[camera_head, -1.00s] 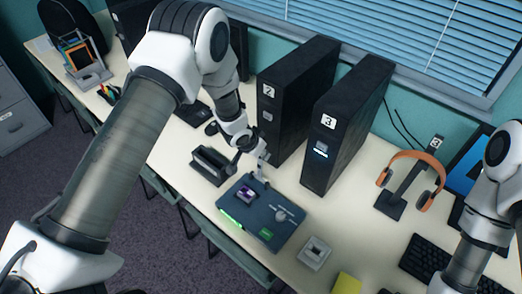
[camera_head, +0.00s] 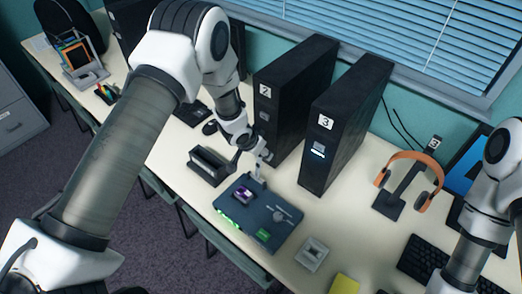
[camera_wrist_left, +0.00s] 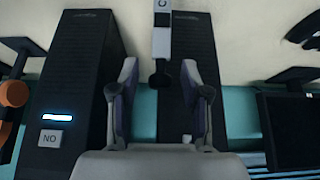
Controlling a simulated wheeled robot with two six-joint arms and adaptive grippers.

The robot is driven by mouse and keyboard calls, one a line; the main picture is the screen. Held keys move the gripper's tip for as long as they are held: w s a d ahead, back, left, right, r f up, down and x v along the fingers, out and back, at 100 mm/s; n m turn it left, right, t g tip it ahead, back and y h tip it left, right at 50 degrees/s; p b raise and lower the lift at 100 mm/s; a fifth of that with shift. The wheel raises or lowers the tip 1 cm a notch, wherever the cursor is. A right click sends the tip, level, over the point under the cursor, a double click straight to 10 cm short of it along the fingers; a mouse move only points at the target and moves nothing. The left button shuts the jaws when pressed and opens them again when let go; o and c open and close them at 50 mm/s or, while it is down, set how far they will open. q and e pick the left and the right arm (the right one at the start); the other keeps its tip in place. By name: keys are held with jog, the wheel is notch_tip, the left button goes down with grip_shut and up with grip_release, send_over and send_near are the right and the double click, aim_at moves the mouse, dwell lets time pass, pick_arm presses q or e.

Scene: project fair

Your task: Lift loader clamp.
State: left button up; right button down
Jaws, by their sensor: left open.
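The dark blue loader (camera_head: 285,232) lies on the white table, with a purple piece (camera_head: 243,195) on its top, a green label and a grey knob. A pale upright bar at its back edge looks like the clamp (camera_head: 257,181); its base is partly hidden. My left gripper (camera_head: 264,157) is above the back edge of the loader, by the bar's top. In the left wrist view, a pale bar with a dark end (camera_wrist_left: 161,42) reaches between the open fingers of my left gripper (camera_wrist_left: 160,92), with gaps on both sides. My right gripper is out of view.
Black towers labelled 2 (camera_head: 290,95) and 3 (camera_head: 345,120) stand close behind the loader. A black slotted holder (camera_head: 210,167) is left of it. A small grey box (camera_head: 312,253) and headphones on a stand (camera_head: 390,203) are to the right.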

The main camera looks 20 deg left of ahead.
pick_arm(q)
jog(key=v, duration=1.2)
jog(key=shift+s, duration=0.1)
